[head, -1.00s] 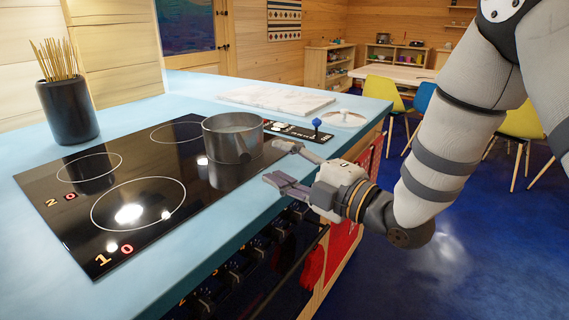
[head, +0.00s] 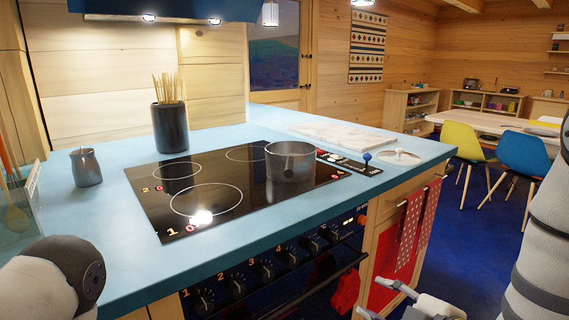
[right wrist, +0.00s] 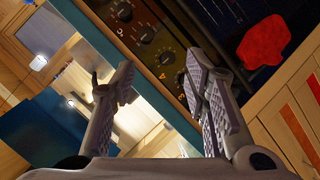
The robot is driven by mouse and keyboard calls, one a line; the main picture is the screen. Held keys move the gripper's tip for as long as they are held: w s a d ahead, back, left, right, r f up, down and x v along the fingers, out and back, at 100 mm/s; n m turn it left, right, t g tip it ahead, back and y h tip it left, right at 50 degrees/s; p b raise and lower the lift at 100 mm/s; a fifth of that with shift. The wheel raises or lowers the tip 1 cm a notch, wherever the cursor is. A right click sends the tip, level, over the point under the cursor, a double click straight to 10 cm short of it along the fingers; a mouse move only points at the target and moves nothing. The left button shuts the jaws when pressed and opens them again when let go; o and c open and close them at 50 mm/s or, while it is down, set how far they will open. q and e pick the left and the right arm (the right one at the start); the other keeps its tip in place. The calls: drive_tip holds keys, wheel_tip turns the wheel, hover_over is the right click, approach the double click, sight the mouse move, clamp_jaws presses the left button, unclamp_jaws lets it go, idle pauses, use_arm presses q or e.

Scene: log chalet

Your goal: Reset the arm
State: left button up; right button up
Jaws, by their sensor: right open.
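My right gripper (head: 384,300) is low at the bottom edge of the head view, in front of the counter's drawer side. It is open and empty. In the right wrist view its two ridged fingers stand wide apart (right wrist: 160,78), with the stove's knob panel (right wrist: 150,40) beyond them. My right arm shows at the right edge of the head view. A part of my left arm shows at the bottom left; its gripper is out of view.
The blue counter (head: 115,265) holds a dark pot of sticks (head: 170,127), a small metal jug (head: 86,167) and a white marble board (head: 340,137). Red cloths (head: 412,228) hang at the front. Yellow (head: 461,142) and blue (head: 523,155) chairs stand at the right.

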drive_tip(key=s+d+f+m+g+h, duration=0.3)
drive_tip(key=s+f+m+g, duration=0.5)
drive_tip(key=s+f, duration=0.95)
drive_tip(key=s+f+m+g+h, duration=0.1)
drive_tip(key=s+f+m+g, duration=0.1)
drive_tip(key=s, duration=0.7)
drive_tip(key=s+d+f+m+g+h, duration=0.1)
drive_tip(key=s+m+g, duration=0.3)
drive_tip(key=s, duration=0.6)
drive_tip(key=shift+s+d+f+m, duration=0.3)
drive_tip(key=shift+f+m, duration=0.4)
drive_tip(key=shift+f, duration=0.05)
